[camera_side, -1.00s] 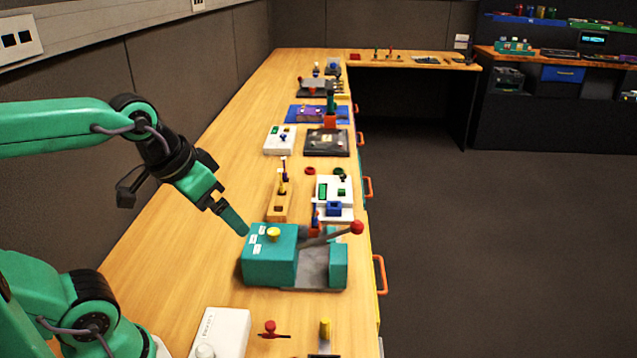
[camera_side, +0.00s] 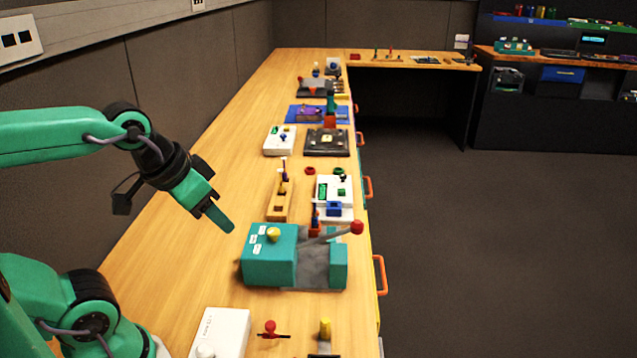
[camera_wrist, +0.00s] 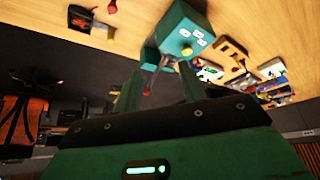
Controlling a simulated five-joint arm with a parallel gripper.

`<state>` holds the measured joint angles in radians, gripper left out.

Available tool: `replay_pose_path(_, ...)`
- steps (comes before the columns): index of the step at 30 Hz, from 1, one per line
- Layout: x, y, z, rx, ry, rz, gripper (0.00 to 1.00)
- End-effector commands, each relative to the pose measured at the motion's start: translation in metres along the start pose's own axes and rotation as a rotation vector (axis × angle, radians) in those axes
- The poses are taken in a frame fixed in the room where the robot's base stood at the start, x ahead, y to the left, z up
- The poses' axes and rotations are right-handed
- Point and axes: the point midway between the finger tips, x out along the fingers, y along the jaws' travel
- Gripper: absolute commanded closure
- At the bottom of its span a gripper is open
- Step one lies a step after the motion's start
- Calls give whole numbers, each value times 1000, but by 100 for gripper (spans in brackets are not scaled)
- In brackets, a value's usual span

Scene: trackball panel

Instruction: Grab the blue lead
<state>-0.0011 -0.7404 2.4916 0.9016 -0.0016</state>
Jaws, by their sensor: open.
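I cannot make out a blue lead for certain in either view. My gripper (camera_side: 218,216) is in the air, left of and a little above the teal box (camera_side: 268,262) with the yellow knob. Its fingers (camera_wrist: 158,90) are apart with nothing between them in the wrist view, which shows the same teal box beyond them.
A grey lever with a red ball (camera_side: 357,227) rises from the teal box's right part. A wooden block (camera_side: 279,204) with pegs stands behind it. A white box (camera_side: 221,332) and a red knob (camera_side: 270,328) lie in front. The bench's left strip is bare wood.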

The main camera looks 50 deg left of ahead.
Motion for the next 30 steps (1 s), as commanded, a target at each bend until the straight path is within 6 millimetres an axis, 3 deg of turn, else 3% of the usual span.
replay_pose_path(7, 2, -3, -20, -24, -35, -6, 59)
replay_pose_path(14, 9, -8, -56, -65, -89, -15, 59)
replay_pose_path(30, 57, -29, -136, -169, -224, -40, 59)
